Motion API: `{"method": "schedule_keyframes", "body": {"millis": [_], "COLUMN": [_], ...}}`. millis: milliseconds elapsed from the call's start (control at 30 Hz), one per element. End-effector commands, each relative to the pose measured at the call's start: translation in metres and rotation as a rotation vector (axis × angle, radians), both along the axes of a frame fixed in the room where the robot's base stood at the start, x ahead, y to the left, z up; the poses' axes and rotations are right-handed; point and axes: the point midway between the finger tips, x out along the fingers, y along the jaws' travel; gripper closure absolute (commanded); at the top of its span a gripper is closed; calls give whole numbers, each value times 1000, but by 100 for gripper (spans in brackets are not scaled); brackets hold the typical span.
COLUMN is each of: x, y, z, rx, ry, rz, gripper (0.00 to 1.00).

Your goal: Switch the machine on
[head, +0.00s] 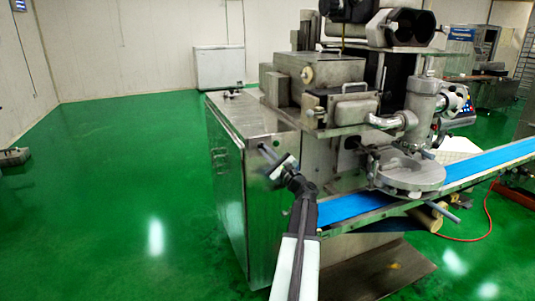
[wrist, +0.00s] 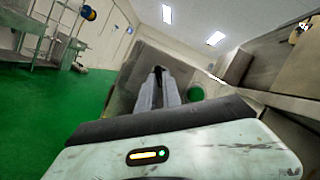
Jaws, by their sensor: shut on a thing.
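The encrusting machine (head: 340,110) stands at centre right in the head view, a steel body on a cabinet (head: 232,185). My gripper (head: 266,152) reaches up to the cabinet's front face, near its upper edge. In the wrist view my gripper (wrist: 158,82) has its long grey fingers close together, with a small dark part (wrist: 158,70) at their tips. I cannot tell what this part is; the fingers largely hide it. A round green spot (wrist: 196,93) shows just right of the fingers. A panel with coloured buttons (head: 466,106) is on the machine's far right side.
A blue conveyor belt (head: 345,208) runs from the machine's front to the right. A round steel plate (head: 412,173) sits above it. A red hose (head: 488,215) lies on the floor at right. The green floor (head: 110,200) at left is mostly clear.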

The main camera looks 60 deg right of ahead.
Motion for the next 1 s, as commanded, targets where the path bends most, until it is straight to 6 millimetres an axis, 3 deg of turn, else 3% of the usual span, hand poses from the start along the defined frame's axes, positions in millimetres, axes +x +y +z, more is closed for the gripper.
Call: {"method": "schedule_keyframes", "body": {"millis": [333,400,433,767,1000], "x": [0,0,0,-1,-27], "y": [0,0,0,1,12], "z": [0,0,0,-1,-12], "rx": [3,3,3,3,3], "ry": [-3,-3,-3,-2,-2], "rz": [1,1,1,0,-1], "gripper": [100,74,69,69,69]}}
